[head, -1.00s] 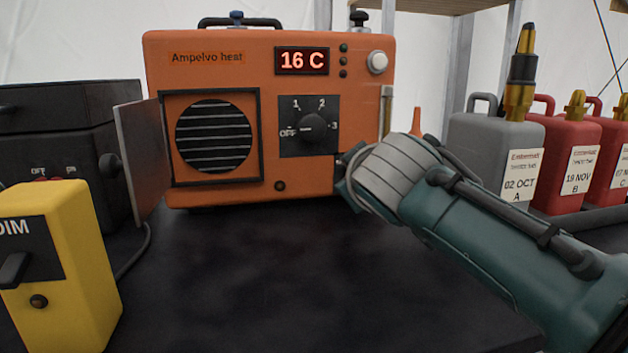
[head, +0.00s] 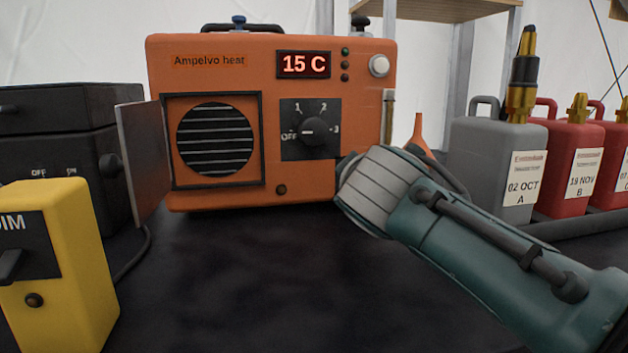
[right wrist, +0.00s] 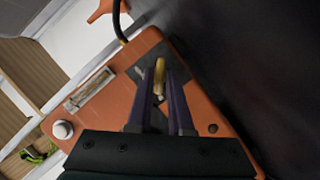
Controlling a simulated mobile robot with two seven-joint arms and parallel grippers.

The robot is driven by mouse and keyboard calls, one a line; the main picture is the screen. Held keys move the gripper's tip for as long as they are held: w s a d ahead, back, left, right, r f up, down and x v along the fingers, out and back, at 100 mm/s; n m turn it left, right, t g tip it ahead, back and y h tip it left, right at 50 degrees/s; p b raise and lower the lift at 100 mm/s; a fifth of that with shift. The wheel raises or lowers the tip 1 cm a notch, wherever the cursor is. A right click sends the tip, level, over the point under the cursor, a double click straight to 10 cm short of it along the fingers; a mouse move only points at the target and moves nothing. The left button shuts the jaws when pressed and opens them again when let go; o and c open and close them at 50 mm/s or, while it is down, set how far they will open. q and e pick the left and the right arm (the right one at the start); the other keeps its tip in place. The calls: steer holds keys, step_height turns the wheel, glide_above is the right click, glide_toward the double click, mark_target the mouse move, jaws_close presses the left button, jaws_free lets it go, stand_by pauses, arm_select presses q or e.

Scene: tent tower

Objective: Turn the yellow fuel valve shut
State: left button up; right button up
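The yellow fuel valve (right wrist: 159,76) shows in the right wrist view as a narrow yellow lever on a dark plate on the orange heater (right wrist: 112,122). My right gripper (right wrist: 163,74) has its two dark fingers on either side of the lever at their tips. The gap there is narrow, and I cannot tell whether both fingers press on it. In the head view my right wrist (head: 385,190) reaches the lower right side of the heater (head: 270,180). Its fingers and the valve are hidden there. My left gripper is not in view.
The heater display (head: 303,64) reads 15 C. A yellow dimmer box (head: 85,270) and a black case (head: 60,190) stand at left. A grey canister (head: 480,165) and red canisters (head: 575,160) stand at right. The front middle table top (head: 240,280) is clear.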

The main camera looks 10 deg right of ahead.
steer(key=o, duration=0.3)
steer(key=shift+s+a+r+p, duration=0.1)
steer(key=shift+s+r+p, duration=0.1)
steer(key=shift+s+p, duration=0.15)
steer(key=p+v, duration=0.2)
steer(key=v, duration=0.6)
steer(key=shift+p, duration=0.4)
steer(key=shift+s+a, duration=0.1)
steer(key=shift+s, duration=0.45)
steer(key=shift+r, duration=0.1)
